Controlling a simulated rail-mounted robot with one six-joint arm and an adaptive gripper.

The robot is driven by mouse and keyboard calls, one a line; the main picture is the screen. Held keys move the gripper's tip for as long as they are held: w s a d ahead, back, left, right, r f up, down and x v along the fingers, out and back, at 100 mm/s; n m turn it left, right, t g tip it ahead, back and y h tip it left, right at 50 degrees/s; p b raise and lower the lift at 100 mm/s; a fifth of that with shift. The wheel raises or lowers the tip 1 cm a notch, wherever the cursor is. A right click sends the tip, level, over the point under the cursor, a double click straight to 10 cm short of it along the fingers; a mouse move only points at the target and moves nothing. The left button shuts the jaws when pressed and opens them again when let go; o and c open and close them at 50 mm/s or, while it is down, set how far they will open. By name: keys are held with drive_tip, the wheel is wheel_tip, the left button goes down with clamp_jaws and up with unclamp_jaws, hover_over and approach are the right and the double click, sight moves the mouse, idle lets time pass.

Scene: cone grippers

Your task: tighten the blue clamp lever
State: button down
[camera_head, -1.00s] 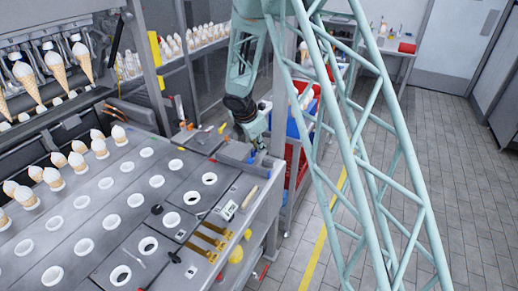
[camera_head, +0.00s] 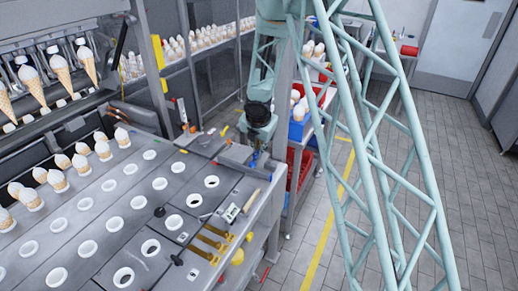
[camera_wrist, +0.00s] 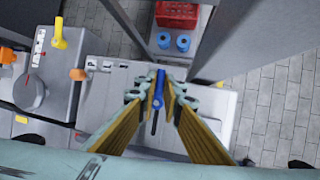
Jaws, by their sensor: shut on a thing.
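The blue clamp lever (camera_wrist: 159,84) is in the middle of the wrist view, upright in the picture, with a dark slot or rod below it. My gripper (camera_wrist: 161,97) has its yellow-lined fingers on both sides of the lever and is shut on it. In the head view my gripper (camera_head: 254,153) is small and low at the far right corner of the grey machine table. The lever is hard to make out there, and how far it is turned cannot be told.
The grey table (camera_head: 60,245) carries rows of white ring holders and cones. Yellow-handled tools (camera_head: 209,242) lie near its right edge. A grey post (camera_wrist: 235,40) stands close by in the wrist view.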

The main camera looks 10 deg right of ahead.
drive_tip(key=c, duration=2.8)
unclamp_jaws()
drive_tip(key=shift+r, duration=0.15)
drive_tip(key=shift+v, duration=5.8)
drive_tip(key=shift+s, duration=0.1)
drive_tip(key=shift+r, duration=0.1)
